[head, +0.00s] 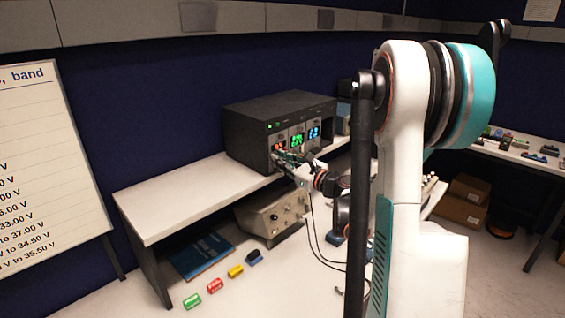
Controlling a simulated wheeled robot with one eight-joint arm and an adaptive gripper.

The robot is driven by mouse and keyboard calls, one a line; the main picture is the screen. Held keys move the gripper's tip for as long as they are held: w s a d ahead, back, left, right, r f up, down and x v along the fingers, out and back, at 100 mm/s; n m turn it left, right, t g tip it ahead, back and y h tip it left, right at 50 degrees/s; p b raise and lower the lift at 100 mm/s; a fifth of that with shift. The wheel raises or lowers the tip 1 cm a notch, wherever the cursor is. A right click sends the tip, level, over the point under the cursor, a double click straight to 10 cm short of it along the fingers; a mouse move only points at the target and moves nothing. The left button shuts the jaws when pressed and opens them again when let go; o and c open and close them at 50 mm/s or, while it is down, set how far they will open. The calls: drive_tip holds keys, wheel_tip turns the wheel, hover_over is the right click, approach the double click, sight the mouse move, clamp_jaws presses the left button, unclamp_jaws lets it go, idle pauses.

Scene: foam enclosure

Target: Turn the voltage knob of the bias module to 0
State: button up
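A dark instrument rack (265,125) stands on the white bench against the blue wall. Its front holds several modules with lit displays: one red-orange (279,147), one green (297,140) and one blue (314,133). I cannot read the values or tell which is the bias module. My gripper (278,160) is at the lower part of the front, below the red-orange display, and hides what is behind it. The voltage knob cannot be made out. At this size I cannot tell whether the fingers are open or shut, or touching anything.
The white bench (180,196) is bare left of the rack. A beige instrument (270,215) stands beneath it. A blue book (203,255) and several small coloured blocks (215,285) lie below. Cables hang near my arm. A whiteboard (50,165) stands left.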

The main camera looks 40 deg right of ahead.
idle(0.3)
drive_tip(key=s+d, duration=0.1)
drive_tip(key=s, duration=1.1)
drive_tip(key=shift+d, duration=0.2)
drive_tip(key=shift+w, duration=0.1)
